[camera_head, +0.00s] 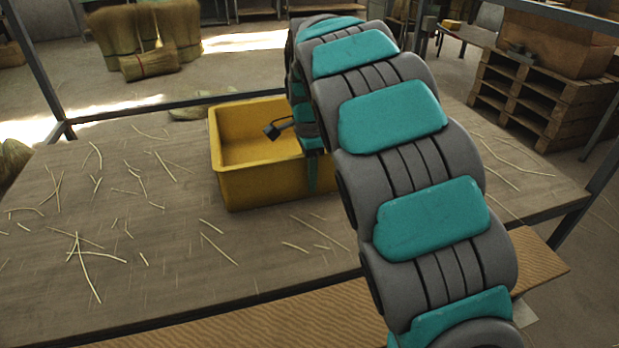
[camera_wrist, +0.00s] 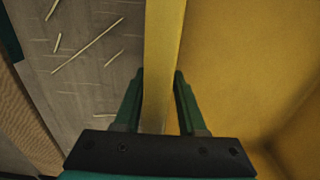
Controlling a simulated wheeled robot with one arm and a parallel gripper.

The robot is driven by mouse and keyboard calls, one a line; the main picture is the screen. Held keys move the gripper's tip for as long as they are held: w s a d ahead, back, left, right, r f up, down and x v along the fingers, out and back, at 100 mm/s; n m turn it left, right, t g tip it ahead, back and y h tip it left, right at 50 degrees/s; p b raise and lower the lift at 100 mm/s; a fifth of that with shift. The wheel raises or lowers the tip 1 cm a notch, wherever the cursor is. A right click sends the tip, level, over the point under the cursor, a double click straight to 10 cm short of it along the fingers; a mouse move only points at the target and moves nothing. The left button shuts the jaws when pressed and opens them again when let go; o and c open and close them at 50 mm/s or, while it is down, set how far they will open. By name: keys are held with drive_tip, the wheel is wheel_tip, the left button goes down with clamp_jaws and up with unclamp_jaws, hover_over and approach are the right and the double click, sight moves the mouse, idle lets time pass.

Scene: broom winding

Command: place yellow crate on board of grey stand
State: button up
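The yellow crate (camera_head: 262,187) is an open box at the middle of the head view. It appears to rest upright on the wide brown board (camera_head: 180,230) of a stand with grey metal posts (camera_head: 38,65). My gripper (camera_wrist: 160,80) straddles one crate wall (camera_wrist: 161,40). One finger is outside over the board and one is inside the crate. The fingertips are close to the wall; whether they press on it is unclear. In the head view my arm hides the crate's right end, and a teal finger shows in front of the wall.
Several pale straws (camera_head: 97,255) lie scattered on the board, mostly left of the crate, where there is free room. A lower wooden plank (camera_head: 290,318) runs along the front. Straw bundles (camera_head: 120,40) and stacked pallets (camera_head: 515,100) stand behind.

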wheel_tip(320, 180, up, 10)
drive_tip(key=shift+r, duration=0.8)
drive_tip(key=shift+c, duration=0.4)
idle(0.8)
